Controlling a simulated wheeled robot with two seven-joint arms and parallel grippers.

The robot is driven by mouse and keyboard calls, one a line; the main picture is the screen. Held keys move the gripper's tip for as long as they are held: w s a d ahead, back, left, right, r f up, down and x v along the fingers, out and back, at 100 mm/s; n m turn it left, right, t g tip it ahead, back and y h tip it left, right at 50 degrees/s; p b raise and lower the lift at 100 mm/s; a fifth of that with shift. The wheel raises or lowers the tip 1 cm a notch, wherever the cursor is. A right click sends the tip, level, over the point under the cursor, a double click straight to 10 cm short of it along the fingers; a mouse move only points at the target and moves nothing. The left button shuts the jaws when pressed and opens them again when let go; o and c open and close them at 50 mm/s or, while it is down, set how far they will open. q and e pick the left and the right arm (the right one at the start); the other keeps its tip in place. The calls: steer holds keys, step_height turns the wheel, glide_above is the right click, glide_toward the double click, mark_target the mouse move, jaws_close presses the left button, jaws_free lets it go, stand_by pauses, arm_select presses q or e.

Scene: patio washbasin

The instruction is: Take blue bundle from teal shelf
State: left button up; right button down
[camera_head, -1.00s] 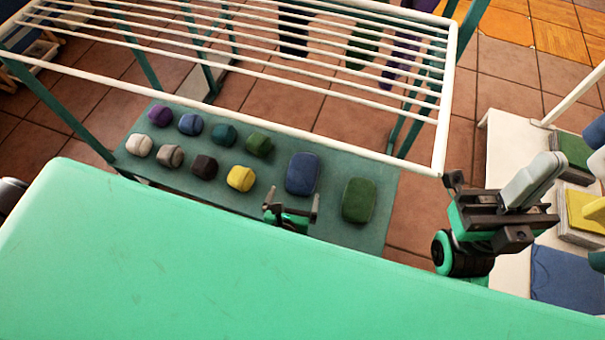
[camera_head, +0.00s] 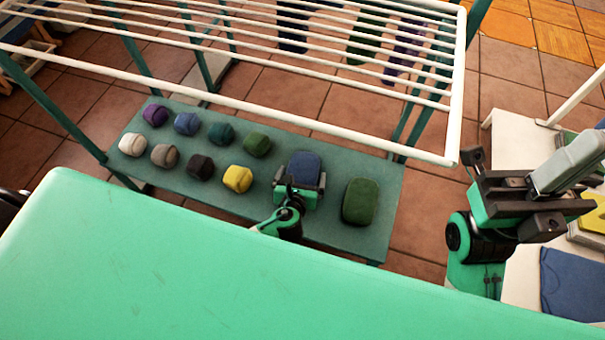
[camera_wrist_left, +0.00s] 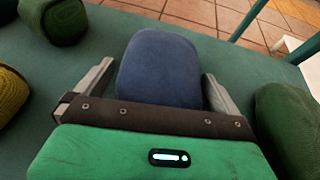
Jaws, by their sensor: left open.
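The blue bundle (camera_head: 304,165) is a rounded, soft-looking block on the teal shelf (camera_head: 340,147), and it fills the middle of the left wrist view (camera_wrist_left: 160,65). My left gripper (camera_head: 301,180) is open and low over the shelf, with one finger on each side of the bundle's near part. In the wrist view, gaps show between both fingers and the bundle. The near end of the bundle is hidden behind the gripper's dark crossbar. My right gripper (camera_head: 520,195) is off to the right, away from the shelf; its jaw opening is unclear.
A green bundle (camera_head: 360,202) lies close right of the blue one. Several small rolls, including a yellow one (camera_head: 237,179) and a dark green one (camera_head: 257,145), lie to the left. A white-barred rack (camera_head: 300,118) stands above the shelf's far side.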

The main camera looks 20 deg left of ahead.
arm_select(q)
steer(key=shift+c, duration=0.4)
steer(key=c, duration=0.8)
steer(key=shift+r, duration=0.1)
steer(key=shift+c, duration=0.2)
